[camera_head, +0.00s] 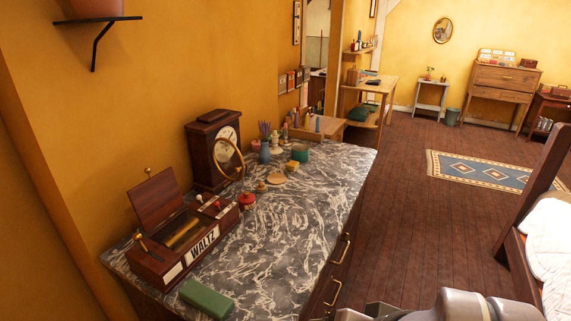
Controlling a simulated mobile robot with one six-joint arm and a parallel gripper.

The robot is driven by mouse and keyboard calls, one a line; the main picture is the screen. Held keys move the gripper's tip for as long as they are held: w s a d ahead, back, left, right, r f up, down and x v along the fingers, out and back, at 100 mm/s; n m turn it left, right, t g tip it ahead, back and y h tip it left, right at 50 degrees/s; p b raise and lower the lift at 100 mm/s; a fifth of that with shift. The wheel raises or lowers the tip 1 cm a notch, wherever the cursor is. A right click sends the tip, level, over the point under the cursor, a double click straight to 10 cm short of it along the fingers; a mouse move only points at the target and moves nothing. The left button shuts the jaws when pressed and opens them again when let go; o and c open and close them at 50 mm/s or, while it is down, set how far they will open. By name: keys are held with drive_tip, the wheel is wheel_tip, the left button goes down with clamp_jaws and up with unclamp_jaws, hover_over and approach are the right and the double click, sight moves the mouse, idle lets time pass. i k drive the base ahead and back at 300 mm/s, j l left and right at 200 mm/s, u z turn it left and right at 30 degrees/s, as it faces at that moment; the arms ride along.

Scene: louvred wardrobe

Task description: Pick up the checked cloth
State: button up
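I cannot make out a checked cloth anywhere in the head view. Part of my own grey arm shows at the bottom edge, right of the marble-topped dresser (290,245). My gripper itself is not in view, so its fingers and anything in them are hidden.
On the dresser stand a WALTZ music box (203,243), a mantel clock (205,150), a green box (207,299), a red pot (246,200) and small jars. A bed with white bedding (550,245) is at right. The wooden floor (400,205) between is clear, with a blue rug (480,171) beyond.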

sight(293, 166)
drive_tip(key=i+l+u, duration=0.3)
drive_tip(key=l, duration=0.25)
drive_tip(key=i+l+u, duration=0.3)
drive_tip(key=l, duration=0.35)
drive_tip(key=i+l+u, duration=0.15)
drive_tip(key=l+u, duration=0.15)
drive_tip(key=l, duration=0.35)
drive_tip(key=i+l+u, duration=0.1)
drive_tip(key=l+u, duration=0.2)
drive_tip(key=l, duration=0.4)
drive_tip(key=l+u, duration=0.35)
drive_tip(key=l, duration=0.35)
drive_tip(key=i+l+u, duration=0.8)
drive_tip(key=l, duration=0.2)
